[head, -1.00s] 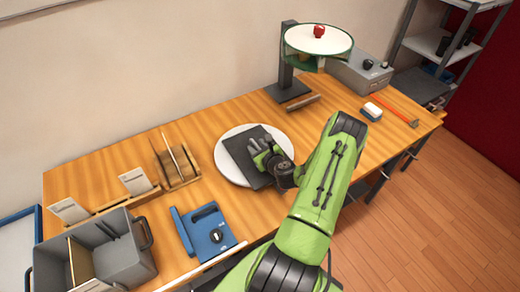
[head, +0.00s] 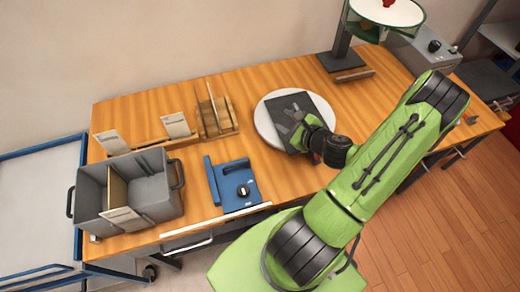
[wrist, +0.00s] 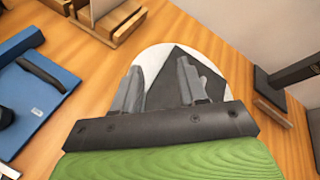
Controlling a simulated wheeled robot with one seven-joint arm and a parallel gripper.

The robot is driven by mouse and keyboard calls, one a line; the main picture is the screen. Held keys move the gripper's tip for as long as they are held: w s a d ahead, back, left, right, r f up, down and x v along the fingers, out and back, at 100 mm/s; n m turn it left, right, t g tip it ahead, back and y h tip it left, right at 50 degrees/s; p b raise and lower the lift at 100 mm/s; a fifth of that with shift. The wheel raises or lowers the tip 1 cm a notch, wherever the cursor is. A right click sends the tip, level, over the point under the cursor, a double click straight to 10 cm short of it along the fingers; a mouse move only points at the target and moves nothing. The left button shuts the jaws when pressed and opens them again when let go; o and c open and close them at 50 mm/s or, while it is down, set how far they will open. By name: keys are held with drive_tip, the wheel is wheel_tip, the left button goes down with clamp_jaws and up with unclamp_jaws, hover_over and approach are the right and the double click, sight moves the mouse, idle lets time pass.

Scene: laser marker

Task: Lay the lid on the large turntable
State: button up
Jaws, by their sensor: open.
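The lid (head: 288,132), a flat dark grey square plate, lies on the large turntable (head: 265,122), a white round disc on the wooden bench. Part of the disc's rim shows around the lid. In the wrist view the lid (wrist: 163,88) shows between my fingers, over the white disc (wrist: 150,56). My gripper (head: 291,113) is open just over the lid, reaching across it from the right. In the wrist view its two fingers (wrist: 160,80) stand apart with nothing held between them. The hand hides part of the lid. I cannot tell whether the fingertips touch it.
A blue device (head: 235,186) sits left of the turntable. A grey divided bin (head: 160,205) stands at the bench's left end, with a wooden rack (head: 216,118) behind. A dark stand (head: 340,62) with a raised round plate (head: 388,14) is at the back right.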

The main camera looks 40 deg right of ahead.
drive_tip(key=a+r+n+g+y, duration=0.2)
drive_tip(key=a+r+n+g, duration=0.2)
drive_tip(key=a+n, duration=0.55)
drive_tip(key=a+r+n+g+y, duration=0.2)
drive_tip(key=a+r+n+g, duration=0.1)
drive_tip(key=a+n, duration=0.6)
drive_tip(key=s+a+r+n+h, duration=0.3)
drive_tip(key=s+a+r+n, duration=0.1)
drive_tip(key=s+r+n, duration=0.7)
drive_tip(key=s+r, duration=0.2)
drive_tip(key=s, duration=0.1)
drive_tip(key=shift+s+g+h, duration=0.15)
drive_tip(key=shift+g+h, duration=0.15)
